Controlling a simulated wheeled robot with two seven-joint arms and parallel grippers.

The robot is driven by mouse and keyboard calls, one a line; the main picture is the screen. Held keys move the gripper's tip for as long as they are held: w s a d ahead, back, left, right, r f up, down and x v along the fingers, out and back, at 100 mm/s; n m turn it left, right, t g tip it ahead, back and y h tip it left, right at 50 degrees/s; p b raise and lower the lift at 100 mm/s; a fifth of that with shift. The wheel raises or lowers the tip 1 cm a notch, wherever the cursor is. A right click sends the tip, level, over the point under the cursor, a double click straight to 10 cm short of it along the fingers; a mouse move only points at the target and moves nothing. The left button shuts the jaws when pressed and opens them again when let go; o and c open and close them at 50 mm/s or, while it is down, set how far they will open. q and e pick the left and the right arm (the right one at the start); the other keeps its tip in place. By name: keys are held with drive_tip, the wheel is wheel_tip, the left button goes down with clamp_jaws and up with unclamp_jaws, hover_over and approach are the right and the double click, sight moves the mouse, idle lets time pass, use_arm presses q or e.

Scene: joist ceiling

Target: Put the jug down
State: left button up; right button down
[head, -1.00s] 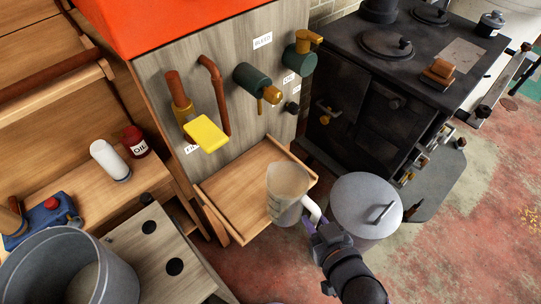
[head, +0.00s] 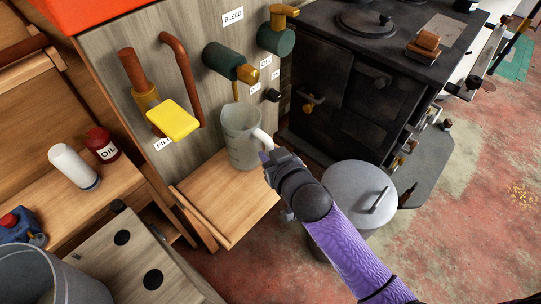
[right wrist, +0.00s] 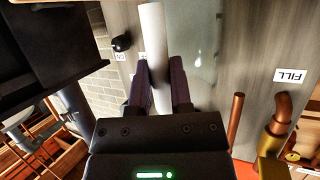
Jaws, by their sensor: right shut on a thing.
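The translucent jug (head: 243,138) is upright over the back right part of the wooden shelf (head: 225,205), close under the green tap (head: 228,62) on the panel. I cannot tell whether its base touches the shelf. My right gripper (head: 268,160) is shut on the jug's white handle, on the jug's right side. In the right wrist view the handle (right wrist: 153,45) runs between the two fingers (right wrist: 160,90), with the clear jug wall (right wrist: 198,40) beside it. No liquid level can be made out. My left gripper is not in view.
A lidded grey pot (head: 355,185) stands right of the shelf, below my right arm. A dark stove (head: 345,85) is behind it. A yellow lever (head: 172,119) sticks out above the shelf's left side. The shelf's front part is bare.

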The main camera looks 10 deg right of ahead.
drive_tip(key=c, duration=1)
unclamp_jaws()
drive_tip(key=shift+f, duration=0.1)
drive_tip(key=o, duration=0.5)
drive_tip(key=shift+c, duration=0.2)
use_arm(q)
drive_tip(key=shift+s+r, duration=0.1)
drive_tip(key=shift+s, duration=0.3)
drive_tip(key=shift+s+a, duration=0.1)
use_arm(e)
drive_tip(key=shift+s+r, duration=0.15)
drive_tip(key=shift+r, duration=0.15)
use_arm(q)
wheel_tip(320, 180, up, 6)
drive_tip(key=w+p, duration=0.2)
drive_tip(key=p, duration=0.4)
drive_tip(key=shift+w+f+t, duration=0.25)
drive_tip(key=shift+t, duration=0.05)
use_arm(e)
drive_tip(key=v, duration=1.1)
drive_tip(key=shift+s, duration=0.35)
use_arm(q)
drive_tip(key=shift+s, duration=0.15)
use_arm(e)
drive_tip(key=shift+d+r, duration=0.1)
